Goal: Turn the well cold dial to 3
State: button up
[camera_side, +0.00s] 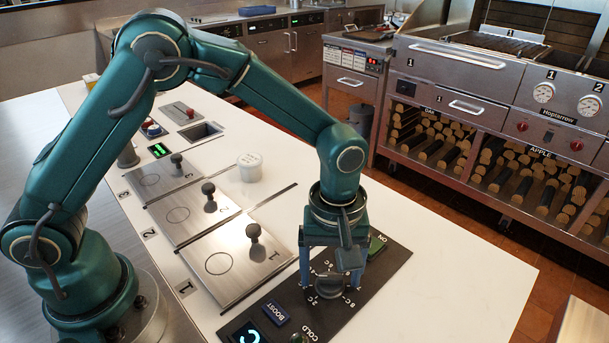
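A black control panel (372,277) lies on the white counter at lower centre, its lettering upside down in this view. A dark round dial (328,286) with a ring of white marks sits on it. The word COLD and a small knob (297,338) show at the bottom edge, beside a cyan display (249,335) that is partly cut off. My gripper (330,284) points down over the round dial. Its two blue fingers are apart, one on each side of the dial. I cannot tell whether they touch it. The dial's pointer and exact setting are unclear.
The counter right of the panel is clear.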

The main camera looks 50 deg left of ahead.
aim_at(330, 275)
jog(key=shift+r, duration=2.55)
jog(key=s+a+r+t, duration=0.2)
jog(key=a+r+t, duration=0.2)
jog(key=a+r, duration=0.6)
jog(key=s+a+m+t, duration=0.1)
jog(key=s+a+m, duration=0.1)
jog(key=s+m, duration=0.7)
jog(key=shift+s+a+f+t, duration=0.25)
jog(key=shift+s+f+t, duration=0.05)
jog(key=shift+s, duration=0.2)
